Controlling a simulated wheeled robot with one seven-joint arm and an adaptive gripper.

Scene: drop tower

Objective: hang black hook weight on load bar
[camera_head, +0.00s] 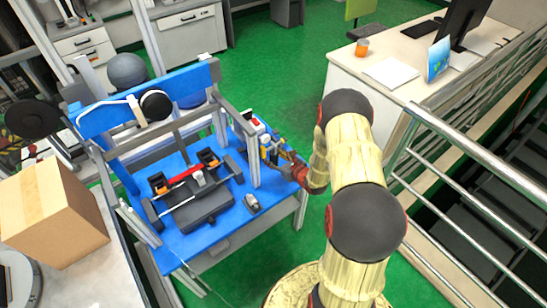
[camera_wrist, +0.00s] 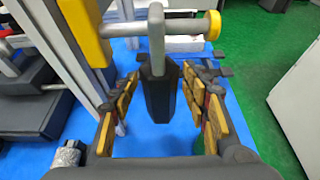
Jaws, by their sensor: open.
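The black hook weight (camera_wrist: 161,92) is upright in the wrist view, with its grey hook (camera_wrist: 157,40) at the top. The hook crosses the load bar (camera_wrist: 185,27), a grey rod with a yellow end cap, and appears to hang over it. My gripper (camera_wrist: 166,95) is open, with one finger on each side of the weight and visible gaps between. In the camera_head view my gripper (camera_head: 283,163) is at the right side of the blue table, by a small yellow part. The weight is too small and hidden to make out there.
The blue table (camera_head: 220,238) carries a grey-posted tower and a dark carriage (camera_head: 200,207). A small metal cylinder (camera_head: 252,202) lies near its front; it also shows in the wrist view (camera_wrist: 68,155). A metal railing (camera_head: 480,170) stands right of my arm. A cardboard box (camera_head: 50,215) is at left.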

